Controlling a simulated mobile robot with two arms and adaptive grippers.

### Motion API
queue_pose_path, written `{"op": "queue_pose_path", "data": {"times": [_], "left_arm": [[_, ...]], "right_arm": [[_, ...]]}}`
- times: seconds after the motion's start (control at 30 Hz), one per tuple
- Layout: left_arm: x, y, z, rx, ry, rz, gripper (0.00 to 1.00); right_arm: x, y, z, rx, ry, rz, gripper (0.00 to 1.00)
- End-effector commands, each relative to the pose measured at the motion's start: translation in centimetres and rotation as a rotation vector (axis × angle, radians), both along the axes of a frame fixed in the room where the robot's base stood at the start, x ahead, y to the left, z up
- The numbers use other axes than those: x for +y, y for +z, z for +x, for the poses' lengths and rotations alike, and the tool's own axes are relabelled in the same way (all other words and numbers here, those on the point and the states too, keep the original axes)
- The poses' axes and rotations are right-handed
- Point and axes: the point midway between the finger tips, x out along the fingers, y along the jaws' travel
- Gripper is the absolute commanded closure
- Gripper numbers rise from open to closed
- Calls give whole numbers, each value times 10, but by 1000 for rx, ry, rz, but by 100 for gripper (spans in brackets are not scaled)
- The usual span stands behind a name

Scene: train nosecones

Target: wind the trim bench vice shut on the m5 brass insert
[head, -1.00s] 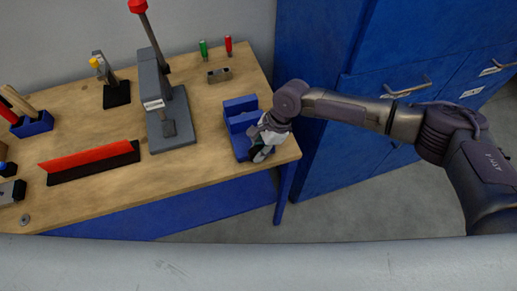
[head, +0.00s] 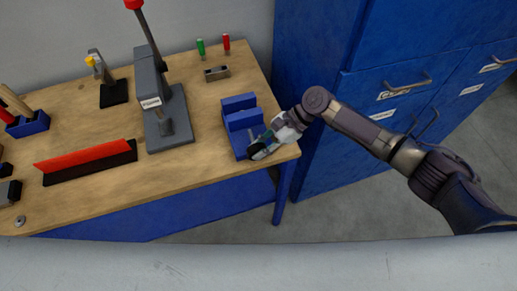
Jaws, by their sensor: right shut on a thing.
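The blue trim bench vice (head: 238,104) stands near the right end of the wooden bench, with a gap showing between its two jaw blocks. My right gripper (head: 259,149) is at the near right end of the vice, by the bench's front edge. It is shut there on what appears to be the vice handle, which the fingers mostly hide. The M5 brass insert cannot be made out in this view. My left gripper is not in view.
A grey arbor press (head: 174,118) with a red-knobbed lever stands left of the vice. A small grey block (head: 217,73) and green and red tools (head: 227,43) are behind it. Blue cabinets (head: 335,130) stand close on the right. A red-topped black strip (head: 88,162) lies further left.

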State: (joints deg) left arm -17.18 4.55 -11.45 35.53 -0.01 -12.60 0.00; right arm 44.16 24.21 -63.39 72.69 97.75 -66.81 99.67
Motion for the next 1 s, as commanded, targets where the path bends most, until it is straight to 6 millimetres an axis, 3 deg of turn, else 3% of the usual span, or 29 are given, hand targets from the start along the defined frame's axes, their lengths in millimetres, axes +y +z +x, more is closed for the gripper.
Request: {"op": "queue_pose_path", "data": {"times": [0.3, 0.87, 0.9, 1.0], "left_arm": [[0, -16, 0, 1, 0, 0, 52], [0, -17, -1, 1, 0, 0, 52], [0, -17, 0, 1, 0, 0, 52], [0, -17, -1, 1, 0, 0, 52]], "right_arm": [[-1, -2, 1, 44, -2, 136, 100], [-1, 1, 2, 51, 0, 166, 100], [-1, 1, 2, 51, 0, 166, 71], [-2, 1, 2, 51, 0, 165, 54]]}}
